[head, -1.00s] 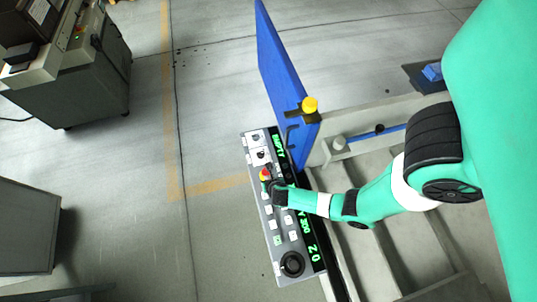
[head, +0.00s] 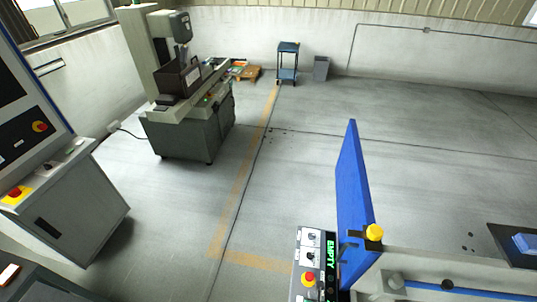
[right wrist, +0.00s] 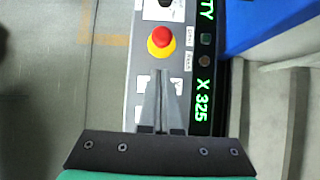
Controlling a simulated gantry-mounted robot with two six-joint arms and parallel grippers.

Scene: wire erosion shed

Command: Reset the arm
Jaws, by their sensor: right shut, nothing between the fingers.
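My right gripper (right wrist: 160,78) shows in the right wrist view, its two slim grey fingers together with nothing between them. It is over a grey control panel (right wrist: 143,65), just below a red mushroom button with a yellow base (right wrist: 160,40). Whether the fingertips touch the panel I cannot tell. White keys are partly hidden behind the fingers. A black display strip (right wrist: 205,120) shows green "X 325". In the head view the panel (head: 299,285) is cut off by the lower edge, with its red button (head: 308,279) and green "EMPTY". No gripper shows there.
A grey machine (head: 190,130) and a console (head: 65,200) are at left. A blue trolley (head: 288,62) is far back. The middle floor is clear.

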